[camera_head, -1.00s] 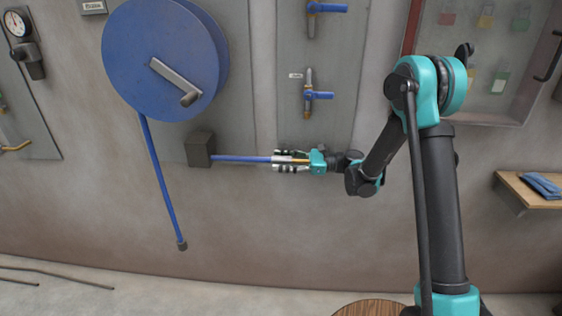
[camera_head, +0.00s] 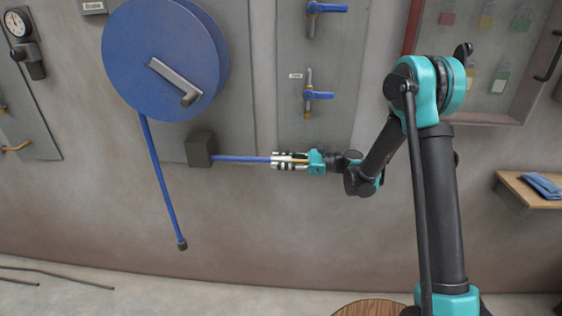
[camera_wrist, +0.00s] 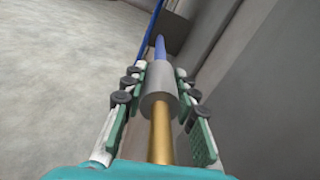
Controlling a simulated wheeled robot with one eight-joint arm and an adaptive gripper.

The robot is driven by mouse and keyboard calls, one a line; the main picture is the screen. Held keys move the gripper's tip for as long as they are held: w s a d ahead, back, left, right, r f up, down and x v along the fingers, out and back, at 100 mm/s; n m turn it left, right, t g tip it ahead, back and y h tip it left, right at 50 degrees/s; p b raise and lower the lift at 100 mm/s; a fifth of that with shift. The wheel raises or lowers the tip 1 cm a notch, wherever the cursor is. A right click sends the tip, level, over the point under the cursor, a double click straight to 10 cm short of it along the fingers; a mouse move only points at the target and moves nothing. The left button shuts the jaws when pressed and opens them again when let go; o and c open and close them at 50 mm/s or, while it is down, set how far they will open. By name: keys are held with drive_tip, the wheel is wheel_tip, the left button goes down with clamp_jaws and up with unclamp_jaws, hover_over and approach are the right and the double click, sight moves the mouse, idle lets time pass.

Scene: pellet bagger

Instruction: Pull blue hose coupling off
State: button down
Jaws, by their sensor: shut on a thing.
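The blue hose (camera_head: 238,159) runs level from a dark grey box on the wall to my gripper (camera_head: 275,160). In the wrist view, a grey cylindrical coupling (camera_wrist: 158,90) sits at the near end of the blue hose (camera_wrist: 160,46). A brass-coloured rod (camera_wrist: 160,138) extends from the coupling toward my palm. My gripper is shut on the coupling, with one finger along each side. In the head view the fingers hide most of the coupling.
The grey box (camera_head: 200,149) is on the wall left of my gripper. A blue reel (camera_head: 160,55) with a hanging blue hose (camera_head: 163,190) is at upper left. Blue-handled valves (camera_head: 318,95) are above my gripper. A wooden shelf (camera_head: 527,190) is at right.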

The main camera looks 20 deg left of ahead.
drive_tip(key=x, duration=0.4)
drive_tip(key=shift+a, duration=0.3)
drive_tip(key=c, duration=1.2)
unclamp_jaws()
drive_tip(key=shift+a, duration=0.1)
drive_tip(key=v, duration=1.2)
drive_tip(key=shift+s, duration=0.15)
